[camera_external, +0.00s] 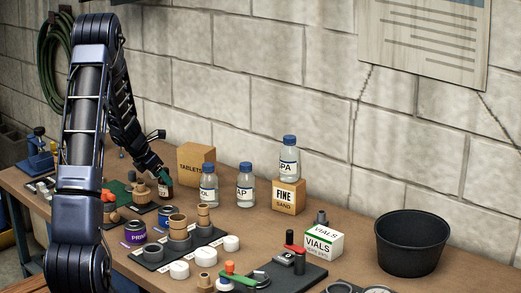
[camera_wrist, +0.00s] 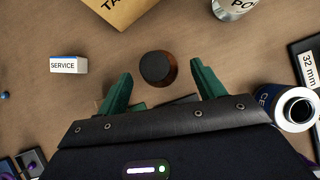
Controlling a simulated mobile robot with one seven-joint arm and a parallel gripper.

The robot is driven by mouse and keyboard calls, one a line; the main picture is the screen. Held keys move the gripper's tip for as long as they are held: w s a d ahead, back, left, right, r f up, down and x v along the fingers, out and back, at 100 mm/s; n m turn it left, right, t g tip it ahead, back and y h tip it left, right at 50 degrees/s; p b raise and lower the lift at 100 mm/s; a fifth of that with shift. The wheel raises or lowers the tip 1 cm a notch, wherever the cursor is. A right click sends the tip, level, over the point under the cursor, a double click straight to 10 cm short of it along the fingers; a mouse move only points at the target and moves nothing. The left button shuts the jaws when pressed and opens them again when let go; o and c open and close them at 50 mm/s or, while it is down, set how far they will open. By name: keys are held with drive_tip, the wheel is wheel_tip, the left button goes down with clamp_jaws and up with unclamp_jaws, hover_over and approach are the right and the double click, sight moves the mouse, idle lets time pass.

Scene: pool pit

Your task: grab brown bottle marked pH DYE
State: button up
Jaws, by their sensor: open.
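A small brown bottle with a dark cap (camera_wrist: 158,68) stands upright on the bench, seen from above in the wrist view. In the external view the brown bottle (camera_external: 166,188) shows with a pale and red label, too small to read. My gripper (camera_wrist: 162,82) is open, its two green fingers apart to the left and right of the bottle. The bottle lies between and slightly beyond the fingertips, with gaps on both sides. In the external view my gripper (camera_external: 160,176) is at the bottle and partly covers it.
A cardboard TABLETS box (camera_external: 196,163) stands behind the bottle. Clear bottles with blue caps (camera_external: 208,185) stand to the right. In the wrist view a small SERVICE box (camera_wrist: 68,65) lies left, and an open dark can (camera_wrist: 297,108) stands close on the right.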

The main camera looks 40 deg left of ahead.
drive_tip(key=shift+x, duration=1.6)
drive_tip(key=shift+r, duration=0.1)
drive_tip(key=c, duration=1.1)
drive_tip(key=shift+r, duration=0.1)
